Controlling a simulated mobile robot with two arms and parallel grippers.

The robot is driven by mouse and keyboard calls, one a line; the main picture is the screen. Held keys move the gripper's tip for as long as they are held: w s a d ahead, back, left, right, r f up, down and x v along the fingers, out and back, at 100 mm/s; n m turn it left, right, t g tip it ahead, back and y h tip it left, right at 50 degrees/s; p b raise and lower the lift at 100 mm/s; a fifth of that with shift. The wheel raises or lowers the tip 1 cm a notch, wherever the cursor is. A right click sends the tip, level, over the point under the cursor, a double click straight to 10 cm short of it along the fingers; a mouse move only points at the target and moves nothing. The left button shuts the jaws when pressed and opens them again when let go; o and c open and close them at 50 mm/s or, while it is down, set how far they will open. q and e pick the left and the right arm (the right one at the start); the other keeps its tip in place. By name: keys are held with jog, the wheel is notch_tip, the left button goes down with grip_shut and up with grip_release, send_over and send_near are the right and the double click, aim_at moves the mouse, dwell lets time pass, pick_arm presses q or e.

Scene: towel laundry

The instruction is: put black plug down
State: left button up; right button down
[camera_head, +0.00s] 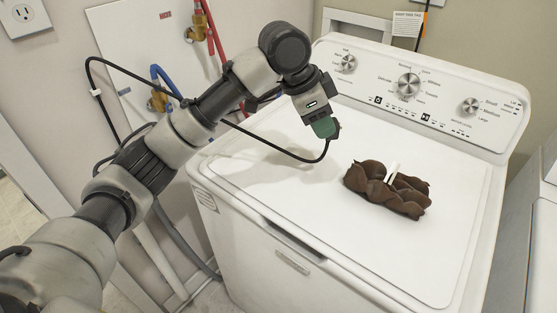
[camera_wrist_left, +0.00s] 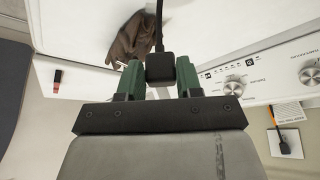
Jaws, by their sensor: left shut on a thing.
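My left gripper (camera_head: 326,128) has green fingers and is above the white washer lid, toward its back left. It is shut on the black plug (camera_wrist_left: 160,68), which sits between the green fingertips in the left wrist view. In the head view the plug is mostly hidden by the fingers. Its black cable (camera_head: 290,155) hangs from the gripper and loops left behind my arm. My right gripper is in neither view.
A crumpled brown towel (camera_head: 388,188) lies on the washer lid (camera_head: 290,190) with a small white object on it; the towel also shows in the left wrist view (camera_wrist_left: 128,35). The control panel (camera_head: 440,88) rises behind. Free lid surrounds the towel. Hoses and pipes (camera_head: 160,100) are at left.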

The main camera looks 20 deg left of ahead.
pick_arm(q)
jog(key=a+f, duration=0.2)
jog(key=a, duration=0.1)
jog(key=w+a+f, duration=0.1)
jog(key=a+f, duration=0.1)
jog(key=a, duration=0.2)
jog(key=w+a+f, duration=0.1)
jog(key=a+f, duration=0.1)
jog(key=a, duration=0.1)
jog(key=shift+w+a+f+p, duration=0.1)
jog(key=shift+a+f+p, duration=0.15)
jog(key=shift+a+p, duration=0.15)
jog(key=shift+a+f, duration=0.15)
jog(key=shift+f, duration=1.95)
jog(key=shift+f, duration=0.1)
jog(key=shift+f+p, duration=0.4)
jog(key=o, duration=1.1)
jog(key=shift+r, duration=0.15)
jog(key=v, duration=1.2)
jog(key=shift+r+b, duration=0.4)
